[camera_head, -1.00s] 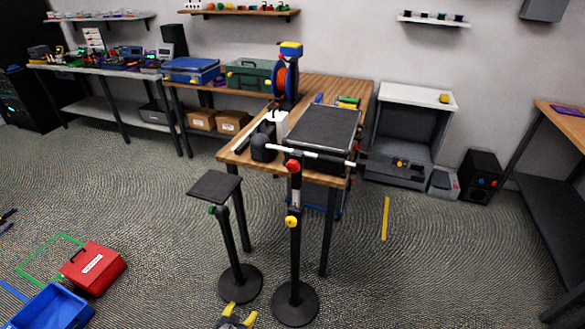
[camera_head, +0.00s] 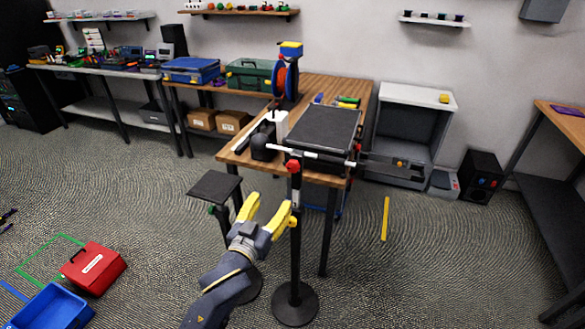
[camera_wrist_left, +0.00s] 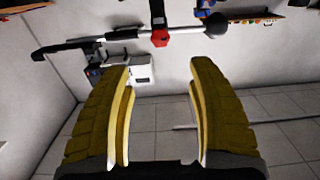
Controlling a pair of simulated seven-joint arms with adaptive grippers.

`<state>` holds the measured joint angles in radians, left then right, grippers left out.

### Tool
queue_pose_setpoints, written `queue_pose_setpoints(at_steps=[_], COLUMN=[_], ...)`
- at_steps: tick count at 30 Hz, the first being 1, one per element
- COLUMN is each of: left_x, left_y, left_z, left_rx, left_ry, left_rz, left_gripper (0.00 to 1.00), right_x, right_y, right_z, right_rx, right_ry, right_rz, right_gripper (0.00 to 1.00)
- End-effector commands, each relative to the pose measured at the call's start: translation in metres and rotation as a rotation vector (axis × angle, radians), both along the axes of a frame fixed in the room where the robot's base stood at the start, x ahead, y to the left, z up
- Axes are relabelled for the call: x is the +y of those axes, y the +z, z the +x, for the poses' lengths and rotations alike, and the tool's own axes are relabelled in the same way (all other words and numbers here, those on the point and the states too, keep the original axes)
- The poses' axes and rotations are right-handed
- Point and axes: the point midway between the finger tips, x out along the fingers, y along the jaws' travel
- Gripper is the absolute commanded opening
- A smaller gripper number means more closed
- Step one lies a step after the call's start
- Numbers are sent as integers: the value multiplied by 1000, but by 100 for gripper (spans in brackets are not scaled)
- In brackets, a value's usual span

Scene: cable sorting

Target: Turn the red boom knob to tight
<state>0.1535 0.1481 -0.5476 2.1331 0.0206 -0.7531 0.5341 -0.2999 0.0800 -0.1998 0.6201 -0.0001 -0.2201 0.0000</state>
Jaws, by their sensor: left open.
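The red boom knob (camera_head: 293,166) sits at the top of a black stand, where the white boom (camera_head: 322,156) crosses it. In the left wrist view the red knob (camera_wrist_left: 160,37) is ahead, beyond the gap between my fingers, on the white boom (camera_wrist_left: 128,35). My left gripper (camera_head: 268,208) is open and empty, below the red knob and apart from it, beside the stand's pole. Its two yellow fingers also show in the left wrist view (camera_wrist_left: 160,85). My right gripper is not in view.
A wooden table (camera_head: 237,155) stands behind, with a black case (camera_head: 325,125) on it. A small black-topped stand (camera_head: 214,187) is left of my gripper. A red toolbox (camera_head: 93,268) and blue bin (camera_head: 53,308) lie on the floor at the left.

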Motion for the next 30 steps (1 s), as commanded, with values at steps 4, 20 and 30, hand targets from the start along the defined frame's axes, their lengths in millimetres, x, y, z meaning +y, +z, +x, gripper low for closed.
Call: queue_pose_setpoints(at_steps=[4, 20, 30], left_x=[-5, -43, -63], left_y=[1, 1, 0], left_z=[11, 96, 141], left_rx=[2, 1, 2], left_ry=[0, 0, 0], left_rz=[-9, -7, -8], left_gripper=[58, 58, 58], right_x=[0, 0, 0], right_y=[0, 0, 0], right_z=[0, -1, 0], right_rx=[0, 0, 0], right_ry=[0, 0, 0], right_rz=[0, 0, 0], right_gripper=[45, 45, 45])
